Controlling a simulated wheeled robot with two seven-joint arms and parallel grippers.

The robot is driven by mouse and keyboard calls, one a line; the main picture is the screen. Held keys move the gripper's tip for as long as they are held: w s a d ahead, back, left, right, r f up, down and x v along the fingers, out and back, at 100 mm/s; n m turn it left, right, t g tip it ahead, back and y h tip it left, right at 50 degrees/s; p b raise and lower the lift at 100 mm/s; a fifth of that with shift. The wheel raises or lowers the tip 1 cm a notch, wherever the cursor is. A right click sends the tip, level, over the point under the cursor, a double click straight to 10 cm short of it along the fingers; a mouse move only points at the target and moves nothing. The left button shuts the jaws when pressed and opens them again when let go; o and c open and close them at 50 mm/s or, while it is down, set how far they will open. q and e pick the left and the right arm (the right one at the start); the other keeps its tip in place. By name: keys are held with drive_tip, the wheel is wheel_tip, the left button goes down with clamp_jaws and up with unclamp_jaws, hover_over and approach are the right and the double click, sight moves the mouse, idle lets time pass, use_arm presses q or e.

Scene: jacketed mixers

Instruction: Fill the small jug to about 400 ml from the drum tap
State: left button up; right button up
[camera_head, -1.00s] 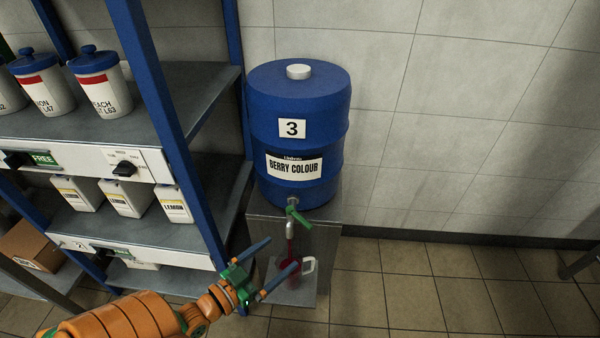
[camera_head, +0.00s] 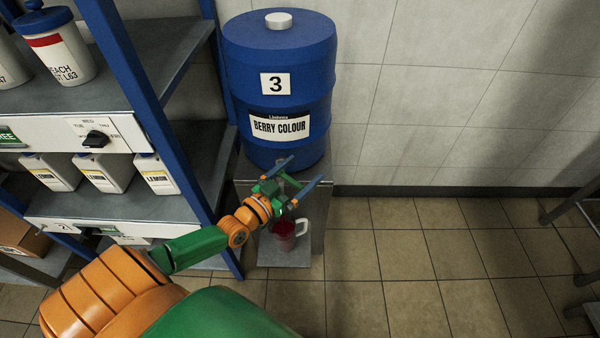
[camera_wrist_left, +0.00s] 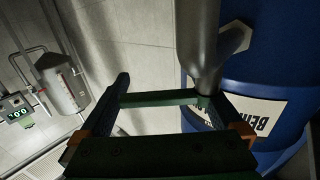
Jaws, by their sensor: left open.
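The blue drum (camera_head: 280,90), labelled 3 and BERRY COLOUR, stands on a grey stand. My open left gripper (camera_head: 305,169) is at the drum's foot, in front of the tap, and hides most of it. In the left wrist view the picture is upside down; the tap's green lever (camera_wrist_left: 160,98) lies across between my open fingers (camera_wrist_left: 163,88), beside the grey metal spout (camera_wrist_left: 200,50). The small clear jug (camera_head: 285,241) with a white handle stands below the gripper and holds red liquid. Its level cannot be read, and any stream now is hidden. My right gripper is out of view.
A blue-posted shelf (camera_head: 138,100) with lidded tubs and LEMON containers stands close on the left. The jug is on the stand's low grey plate (camera_head: 270,258). Tiled floor to the right is clear, with a metal rack (camera_head: 575,205) at the far right edge.

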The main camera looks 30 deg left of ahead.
use_arm(q)
clamp_jaws()
drive_tip(key=shift+w+a+n+g+y+p, duration=0.45)
drive_tip(key=shift+n+y+p, duration=0.35)
drive_tip(key=shift+n+y, duration=0.9)
drive_tip(key=shift+w+a+n+g+y+p, duration=0.4)
drive_tip(key=shift+n+y+p, duration=0.5)
drive_tip(key=shift+y, duration=1.4)
drive_tip(key=shift+w+a+n+g+y+p, duration=0.4)
drive_tip(key=shift+n+y+p, duration=0.3)
drive_tip(key=shift+n+y, duration=1)
drive_tip(key=shift+a+y, duration=0.15)
drive_tip(key=shift+y, duration=0.35)
unclamp_jaws()
drive_tip(key=shift+s, duration=0.1)
